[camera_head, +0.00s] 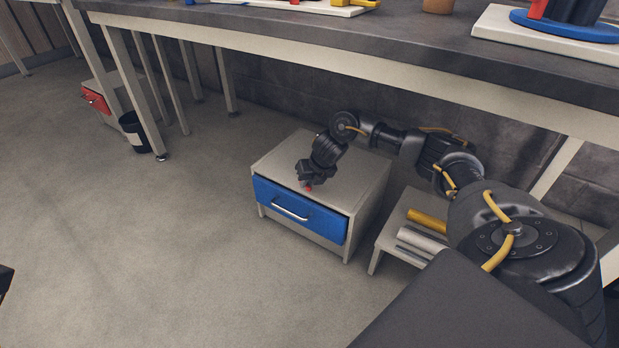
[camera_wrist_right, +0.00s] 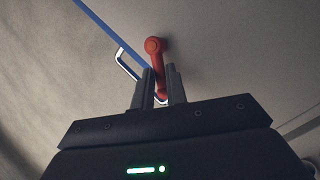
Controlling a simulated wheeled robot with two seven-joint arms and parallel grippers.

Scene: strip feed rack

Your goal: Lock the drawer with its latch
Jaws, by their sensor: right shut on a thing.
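The cabinet (camera_head: 345,180) is pale and low, and its blue drawer (camera_head: 325,222) has a silver handle (camera_head: 290,211). The drawer front looks shut or nearly so. The red latch (camera_wrist_right: 154,47) has a round pivot near the cabinet's front edge, and its arm runs down between my fingers in the right wrist view. In the head view only a small red bit of the latch (camera_head: 308,187) shows. My right gripper (camera_wrist_right: 158,92) is shut on the latch arm, and its fingers hide part of it. I cannot tell whether the arm crosses the drawer front. My left gripper is not in view.
A small stand (camera_head: 385,243) with yellow and grey bars is right of the cabinet. The workbench (camera_head: 300,48) overhangs behind. A black bin (camera_head: 135,133) and a red-fronted unit (camera_head: 95,100) stand far left. The floor in front is clear.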

